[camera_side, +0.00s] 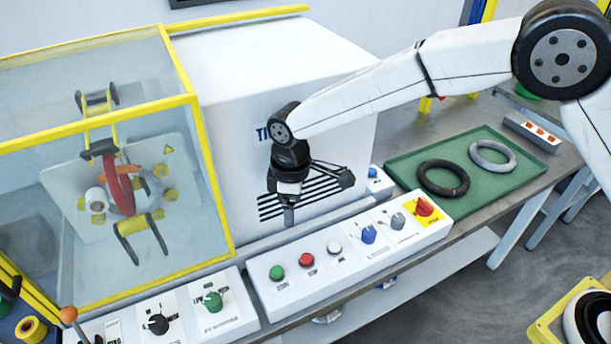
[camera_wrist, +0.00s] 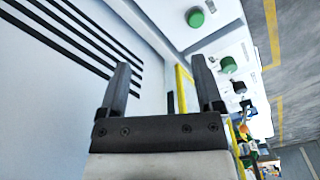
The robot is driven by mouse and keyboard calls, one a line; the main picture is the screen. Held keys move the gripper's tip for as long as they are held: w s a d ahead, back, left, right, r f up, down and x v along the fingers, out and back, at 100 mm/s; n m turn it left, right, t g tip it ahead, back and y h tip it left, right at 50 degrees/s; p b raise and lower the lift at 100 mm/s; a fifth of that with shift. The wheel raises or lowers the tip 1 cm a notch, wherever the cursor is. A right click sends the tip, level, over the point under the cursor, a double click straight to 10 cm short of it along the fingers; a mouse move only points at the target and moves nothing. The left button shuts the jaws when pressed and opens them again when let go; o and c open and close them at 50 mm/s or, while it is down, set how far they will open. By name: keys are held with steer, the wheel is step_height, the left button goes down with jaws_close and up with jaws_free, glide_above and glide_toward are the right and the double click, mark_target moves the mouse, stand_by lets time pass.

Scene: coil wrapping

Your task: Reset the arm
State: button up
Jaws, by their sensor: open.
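My gripper (camera_side: 289,215) hangs pointing down in front of the white machine housing (camera_side: 290,70), above the control panel (camera_side: 345,262). In the wrist view its two fingers (camera_wrist: 160,95) stand apart with nothing between them. The housing's black vent slots (camera_wrist: 75,40) show to the left of the fingers there. In the side view the gripper is small, and the gap between its fingers is hard to make out.
A clear cabinet with a yellow frame (camera_side: 200,170) stands left, with a wrapping ring inside. A green tray (camera_side: 505,190) at right holds a black coil (camera_side: 443,178) and a grey coil (camera_side: 493,155). Buttons and knobs line the panel below my gripper.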

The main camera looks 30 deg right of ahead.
steer(key=s+d+r+m, duration=0.2)
steer(key=d+r+m, duration=0.15)
steer(key=d, duration=0.75)
steer(key=s+d+m+t, duration=0.2)
steer(key=s+d+m, duration=0.6)
steer(key=s+d, duration=0.7)
steer(key=shift+s+d+f, duration=0.25)
steer(key=shift+s+d, duration=0.15)
steer(key=shift+d, duration=0.4)
steer(key=shift+w, duration=0.1)
